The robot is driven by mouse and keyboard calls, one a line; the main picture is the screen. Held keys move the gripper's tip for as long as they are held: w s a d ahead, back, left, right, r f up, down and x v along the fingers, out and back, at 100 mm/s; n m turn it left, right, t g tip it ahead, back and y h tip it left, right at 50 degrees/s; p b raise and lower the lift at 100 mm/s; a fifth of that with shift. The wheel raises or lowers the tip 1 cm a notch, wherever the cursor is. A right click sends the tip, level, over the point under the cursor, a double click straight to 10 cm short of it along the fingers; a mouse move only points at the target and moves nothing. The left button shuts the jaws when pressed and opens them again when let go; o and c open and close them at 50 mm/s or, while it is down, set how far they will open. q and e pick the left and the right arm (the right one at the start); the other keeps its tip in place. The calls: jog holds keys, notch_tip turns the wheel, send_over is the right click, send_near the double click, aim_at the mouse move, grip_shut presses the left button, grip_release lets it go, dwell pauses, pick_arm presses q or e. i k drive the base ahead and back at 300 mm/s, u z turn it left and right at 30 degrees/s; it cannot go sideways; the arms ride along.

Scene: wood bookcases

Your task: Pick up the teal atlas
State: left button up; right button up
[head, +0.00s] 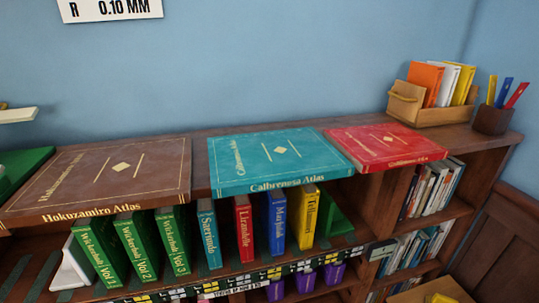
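The teal atlas (275,158), labelled "Calbrenesa Atlas", lies flat on top of the wooden bookcase, near the middle of the head view. Its spine faces the front edge. A brown atlas (110,178), labelled "Hokuzamiro Atlas", lies flat to its left. A red atlas (385,145) lies flat close to its right side. Neither of my grippers is in the head view.
A wooden box with books (433,113) and a dark pen cup (492,120) stand at the right end of the bookcase top (330,122). Upright green, teal, red, blue and yellow books (243,228) fill the shelf below. A blue wall is behind.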

aim_at(244, 164)
jog(key=u, duration=1.2)
jog(key=k, duration=1.1)
jog(key=z, duration=1.15)
jog(key=i, duration=0.5)
jog(key=z, duration=0.05)
